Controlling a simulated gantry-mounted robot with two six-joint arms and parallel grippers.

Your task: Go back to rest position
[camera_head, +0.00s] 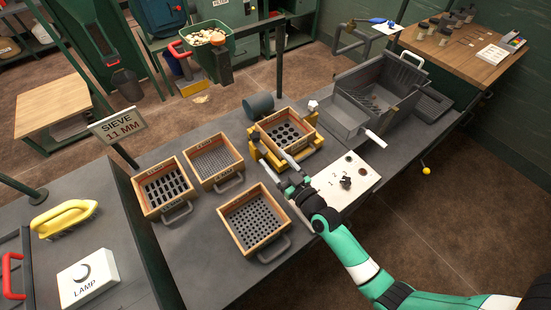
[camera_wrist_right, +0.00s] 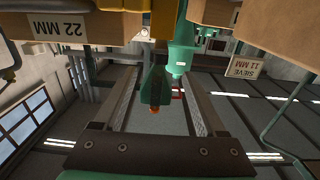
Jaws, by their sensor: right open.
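My right gripper (camera_head: 284,165) is over the bench, at the near side of a wooden-framed sieve (camera_head: 284,131) that sits in a yellow stand (camera_head: 262,152). I cannot tell whether it touches the stand. In the right wrist view my gripper (camera_wrist_right: 158,75) has its two fingers spread wide, with nothing held between them. A wooden frame marked 22 MM (camera_wrist_right: 70,27) shows close by at the top left of that view. My left gripper does not show.
Three more sieves (camera_head: 164,187) (camera_head: 214,161) (camera_head: 254,218) lie on the dark bench to the left. A sign (camera_head: 118,125) reads SIEVE 11 MM.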

